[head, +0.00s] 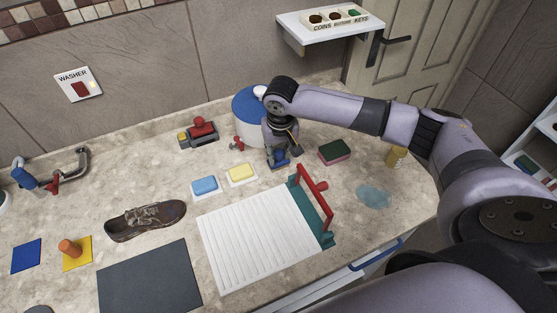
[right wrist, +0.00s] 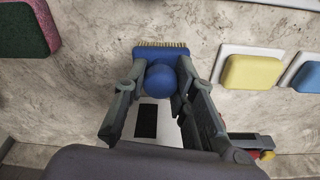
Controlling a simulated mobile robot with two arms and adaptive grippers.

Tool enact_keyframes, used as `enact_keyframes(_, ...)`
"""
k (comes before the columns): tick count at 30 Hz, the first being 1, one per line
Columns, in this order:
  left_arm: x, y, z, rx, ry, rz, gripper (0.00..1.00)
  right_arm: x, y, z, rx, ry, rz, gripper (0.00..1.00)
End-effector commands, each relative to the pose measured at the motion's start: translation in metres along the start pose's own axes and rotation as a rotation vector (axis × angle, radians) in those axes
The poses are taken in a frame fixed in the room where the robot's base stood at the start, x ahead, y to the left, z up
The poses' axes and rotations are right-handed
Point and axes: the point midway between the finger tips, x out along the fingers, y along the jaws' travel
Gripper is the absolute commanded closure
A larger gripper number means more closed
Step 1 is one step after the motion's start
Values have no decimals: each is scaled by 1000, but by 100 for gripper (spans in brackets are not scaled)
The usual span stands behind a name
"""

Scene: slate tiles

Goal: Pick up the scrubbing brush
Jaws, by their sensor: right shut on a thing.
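The scrubbing brush (right wrist: 160,49) is blue with pale yellow bristles and a round blue knob on top. In the head view the brush (head: 281,162) is behind the washboard's teal end, partly covered by my fingers. My right gripper (head: 276,152) points down over it. In the right wrist view my right gripper (right wrist: 161,88) has a finger on each side of the knob and is shut on it. I cannot tell whether the bristles touch the counter. My left gripper is in neither view.
A green and dark red sponge (head: 334,152) lies right of the brush. Yellow (head: 241,173) and blue (head: 205,185) blocks sit on white dishes to the left. A white ridged board (head: 258,235) with a red-handled teal end is in front. A blue-lidded tub (head: 246,108) stands behind.

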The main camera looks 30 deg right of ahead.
Motion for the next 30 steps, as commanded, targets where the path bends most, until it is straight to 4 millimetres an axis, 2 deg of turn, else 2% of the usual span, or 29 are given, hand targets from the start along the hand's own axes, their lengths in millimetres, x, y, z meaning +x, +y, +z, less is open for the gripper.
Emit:
enact_keyframes(4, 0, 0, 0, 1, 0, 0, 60, 0, 0, 0, 0, -1, 1, 100)
enact_keyframes(17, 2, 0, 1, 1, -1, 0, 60, -6, 0, -1, 0, 1, -1, 100)
enact_keyframes(23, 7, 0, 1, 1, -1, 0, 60, -31, 0, -4, -1, 4, -2, 100)
enact_keyframes(30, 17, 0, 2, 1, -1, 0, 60, -88, -1, -12, -1, 6, -3, 100)
